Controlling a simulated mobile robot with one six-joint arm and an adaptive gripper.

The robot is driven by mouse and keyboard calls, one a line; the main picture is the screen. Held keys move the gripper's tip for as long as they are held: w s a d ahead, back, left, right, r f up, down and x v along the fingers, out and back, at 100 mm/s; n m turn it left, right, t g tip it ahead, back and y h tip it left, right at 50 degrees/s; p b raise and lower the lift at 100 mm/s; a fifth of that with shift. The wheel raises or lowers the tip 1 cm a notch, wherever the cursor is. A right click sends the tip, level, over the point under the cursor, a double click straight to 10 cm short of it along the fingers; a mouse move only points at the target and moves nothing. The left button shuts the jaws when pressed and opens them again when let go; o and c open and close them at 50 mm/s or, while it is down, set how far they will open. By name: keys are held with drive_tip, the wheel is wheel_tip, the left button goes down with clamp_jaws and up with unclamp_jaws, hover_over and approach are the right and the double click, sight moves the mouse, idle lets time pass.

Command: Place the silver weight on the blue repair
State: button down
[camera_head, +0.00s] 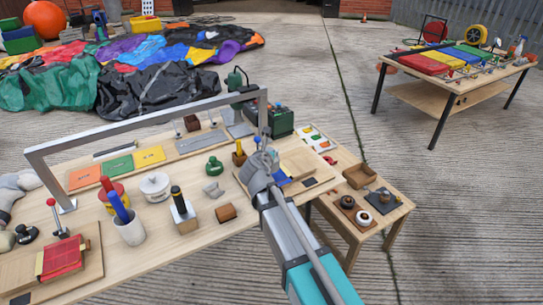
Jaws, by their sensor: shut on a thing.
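My gripper (262,160) is over the right end of the long wooden table, at a wooden board. It is shut on a grey metallic thing that looks like the silver weight; the arm and fingers hide most of it, so its outline is unclear. The blue repair (283,180) shows as a small blue patch on the board, just right of and below my gripper, partly covered by it. I cannot tell whether the weight touches the blue patch.
A metal frame (150,119) arches over the table. A green-handled tool (214,167), a white pot (155,186), a cup with a blue handle (128,228) and a wooden block (226,212) stand to the left. A lower side table (372,215) stands at right.

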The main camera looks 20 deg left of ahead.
drive_tip(key=shift+w+f, duration=0.25)
idle(0.3)
drive_tip(key=shift+w+a+f+b, duration=0.1)
drive_tip(key=shift+w+f+b, duration=0.35)
drive_tip(key=shift+f+b, duration=0.25)
drive_tip(key=shift+s+f+b, duration=0.1)
drive_tip(key=shift+f+b, duration=1.2)
drive_tip(key=shift+b, duration=0.1)
drive_tip(key=shift+f, duration=0.1)
drive_tip(key=shift+c, duration=1.7)
unclamp_jaws()
drive_tip(key=shift+s+r, duration=0.1)
drive_tip(key=shift+r, duration=0.1)
drive_tip(key=p+v, duration=0.4)
drive_tip(key=v, duration=0.8)
